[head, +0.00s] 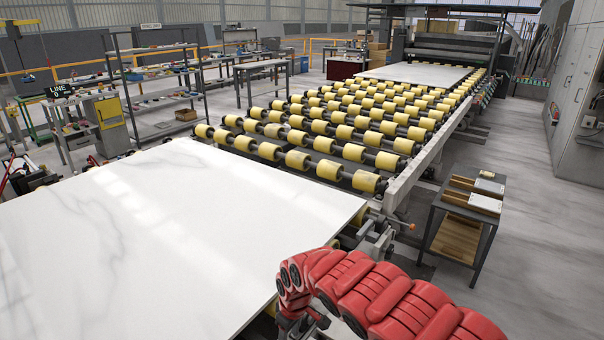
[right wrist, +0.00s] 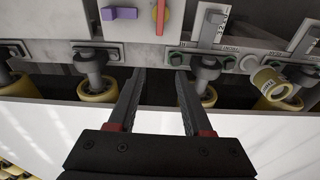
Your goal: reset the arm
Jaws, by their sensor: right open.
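My right arm (head: 365,293) shows in the head view as several red links entering from the lower right. It bends down beside the right edge of the white marble slab (head: 150,235). In the right wrist view my right gripper (right wrist: 155,80) is open, with nothing between its two dark fingers. Its fingers reach past the slab's edge (right wrist: 240,140) toward a grey machine rail (right wrist: 60,22). I cannot tell whether they touch anything. My left gripper is outside both views.
A conveyor with yellow rollers (head: 365,181) runs beyond the slab. A small cart (head: 467,215) stands right, with open floor around it.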

